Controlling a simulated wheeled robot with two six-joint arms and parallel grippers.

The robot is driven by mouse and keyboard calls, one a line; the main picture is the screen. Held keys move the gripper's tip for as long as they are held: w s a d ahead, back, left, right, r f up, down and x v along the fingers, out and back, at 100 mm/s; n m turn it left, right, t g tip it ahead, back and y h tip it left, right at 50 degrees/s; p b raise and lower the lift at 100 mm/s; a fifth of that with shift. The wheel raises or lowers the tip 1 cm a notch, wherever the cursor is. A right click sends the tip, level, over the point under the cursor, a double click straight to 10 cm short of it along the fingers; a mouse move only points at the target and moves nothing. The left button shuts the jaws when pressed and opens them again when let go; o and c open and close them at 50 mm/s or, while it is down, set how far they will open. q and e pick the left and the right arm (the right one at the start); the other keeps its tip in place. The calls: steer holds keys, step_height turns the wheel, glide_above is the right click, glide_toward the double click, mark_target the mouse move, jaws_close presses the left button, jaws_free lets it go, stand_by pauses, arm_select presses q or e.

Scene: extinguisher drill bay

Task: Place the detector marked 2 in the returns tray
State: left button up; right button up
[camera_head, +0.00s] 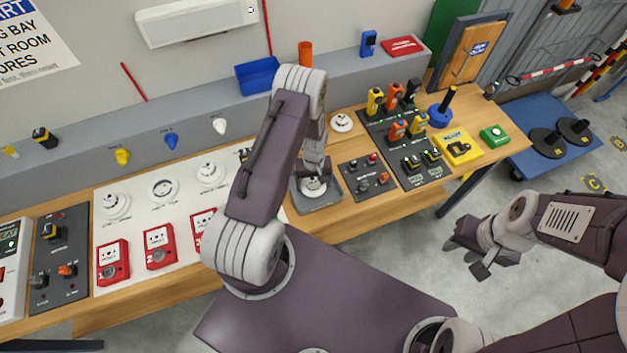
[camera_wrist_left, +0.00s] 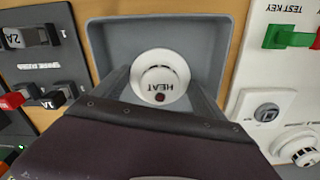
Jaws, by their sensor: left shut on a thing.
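My left gripper (camera_head: 316,172) is shut on a white round detector (camera_head: 313,187). In the left wrist view the detector (camera_wrist_left: 160,78) shows the word HEAT and a small dark red spot, between the two fingers (camera_wrist_left: 162,92). It is over or inside a grey, raised-rim tray (camera_head: 320,206), which also shows in the left wrist view (camera_wrist_left: 228,30). I cannot tell whether the detector touches the tray floor. No number 2 is legible on it. My right gripper (camera_head: 479,262) is empty, its fingers apart, to the right over the floor.
A white board holds several round detectors (camera_head: 163,189) and red call points (camera_head: 160,246) to the left. A dark panel with switches (camera_head: 367,178) is right of the tray. Another detector (camera_head: 341,122) sits behind it. Yellow and green boxes (camera_head: 494,135) stand at the bench's right end.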

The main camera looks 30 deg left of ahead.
arm_select(q)
steer(key=shift+a+f, duration=0.1)
steer(key=shift+f+b, duration=0.2)
steer(key=shift+b, duration=0.1)
steer(key=o, duration=1.4)
steer(key=shift+r, duration=0.1)
steer(key=shift+c, duration=0.2)
steer(key=shift+r, duration=0.1)
